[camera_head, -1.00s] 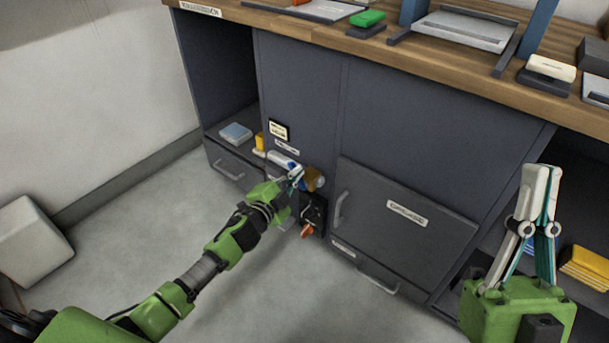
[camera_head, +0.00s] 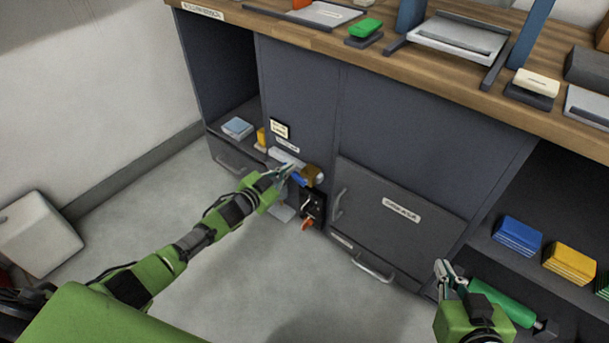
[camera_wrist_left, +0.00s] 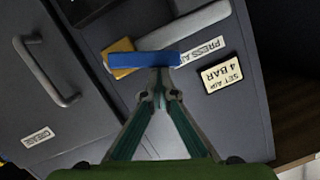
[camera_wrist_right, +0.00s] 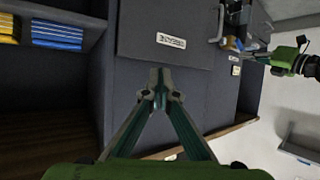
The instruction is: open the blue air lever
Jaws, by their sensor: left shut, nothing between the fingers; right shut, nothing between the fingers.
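The blue air lever (camera_wrist_left: 146,60) lies just beyond my left fingertips in the left wrist view, beside a brass-yellow valve body (camera_wrist_left: 119,48) and a pale pipe (camera_wrist_left: 195,27). In the head view the lever (camera_head: 299,181) shows small and partly hidden at my left fingertips. My left gripper (camera_wrist_left: 160,78) is shut and empty, its tips at or very near the lever's edge; I cannot tell if they touch. It also shows in the head view (camera_head: 286,168). My right gripper (camera_head: 442,268) is shut and empty, well to the right, and shows in the right wrist view (camera_wrist_right: 160,82).
A small "set air 4 bar" sign (camera_head: 280,129) is above the pipe. A dark unit with an orange handle (camera_head: 307,225) sits below the valve.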

